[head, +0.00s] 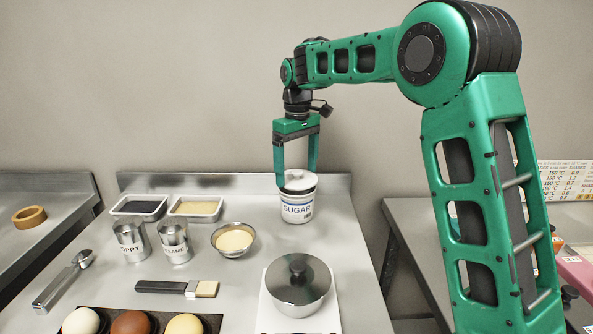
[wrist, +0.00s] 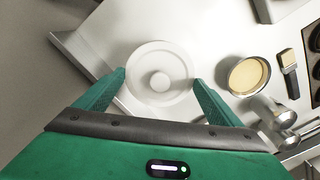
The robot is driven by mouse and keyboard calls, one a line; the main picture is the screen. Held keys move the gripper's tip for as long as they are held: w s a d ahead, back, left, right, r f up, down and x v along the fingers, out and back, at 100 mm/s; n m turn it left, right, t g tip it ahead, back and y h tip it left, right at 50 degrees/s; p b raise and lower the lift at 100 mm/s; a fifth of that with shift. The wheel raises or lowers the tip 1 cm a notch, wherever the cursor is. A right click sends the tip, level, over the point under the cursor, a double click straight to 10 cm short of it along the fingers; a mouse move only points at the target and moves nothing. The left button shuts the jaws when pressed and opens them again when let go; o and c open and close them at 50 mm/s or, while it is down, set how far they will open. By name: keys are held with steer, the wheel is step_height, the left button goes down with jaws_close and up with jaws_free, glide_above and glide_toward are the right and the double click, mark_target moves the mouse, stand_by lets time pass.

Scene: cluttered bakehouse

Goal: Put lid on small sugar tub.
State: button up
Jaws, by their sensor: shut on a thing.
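The small white tub labelled SUGAR (head: 297,208) stands upright near the back of the steel table. A round white lid with a knob (head: 299,181) is at the tub's mouth in the head view. My gripper (head: 297,179) points down with one finger on each side of the lid, shut on it. In the wrist view the lid (wrist: 160,60) lies between the fingertips of my gripper (wrist: 159,79), its knob near the middle. The lid hides the tub's opening, and I cannot tell whether it is fully seated on the rim.
A bowl of yellow contents (head: 234,240), a POPPY tin (head: 131,243) and a SESAME tin (head: 174,247) stand left of the tub. A lidded steel pot (head: 298,291) stands in front. Right of the tub the table is clear.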

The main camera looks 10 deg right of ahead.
steer(key=shift+f, duration=1)
steer(key=o, duration=0.8)
steer(key=shift+r, duration=4.05)
